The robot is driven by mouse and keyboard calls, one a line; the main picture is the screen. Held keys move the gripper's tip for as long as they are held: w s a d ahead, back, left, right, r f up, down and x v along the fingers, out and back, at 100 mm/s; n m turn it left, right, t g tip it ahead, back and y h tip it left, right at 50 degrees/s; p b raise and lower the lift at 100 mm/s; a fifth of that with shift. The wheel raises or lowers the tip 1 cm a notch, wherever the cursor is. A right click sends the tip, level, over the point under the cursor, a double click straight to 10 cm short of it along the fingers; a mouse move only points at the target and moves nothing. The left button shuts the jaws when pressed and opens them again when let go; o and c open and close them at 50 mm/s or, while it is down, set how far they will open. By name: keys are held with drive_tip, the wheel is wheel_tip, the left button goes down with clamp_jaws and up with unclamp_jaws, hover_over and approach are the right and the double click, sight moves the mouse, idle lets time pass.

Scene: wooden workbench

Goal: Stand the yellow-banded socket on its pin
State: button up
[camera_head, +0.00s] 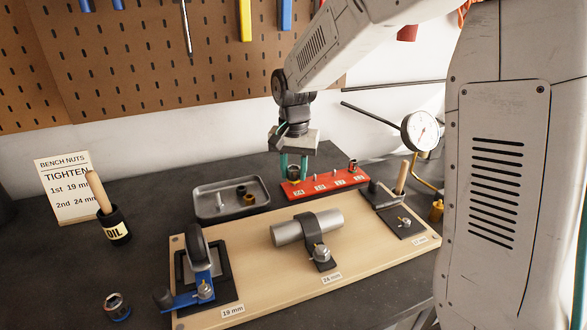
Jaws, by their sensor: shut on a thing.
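My gripper (293,168) has teal fingers and hangs over the left end of the red rail (325,182). It is shut on a dark socket (293,173), which is upright at the rail's "24" label. I cannot tell if the socket touches the rail or sits around a pin, and its band colour is not clear. Another small metallic piece (352,166) stands at the rail's right end. A brass-coloured piece (249,199) lies in the grey tray (206,214), but I cannot tell if it is a socket.
A wooden board (265,291) with clamped parts fills the front. A blue-banded socket (117,306) stands at front left. A dial gauge (420,131) stands right of the rail.

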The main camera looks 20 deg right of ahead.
drive_tip(key=shift+f, duration=0.6)
drive_tip(key=shift+f, duration=0.2)
drive_tip(key=o, duration=1.1)
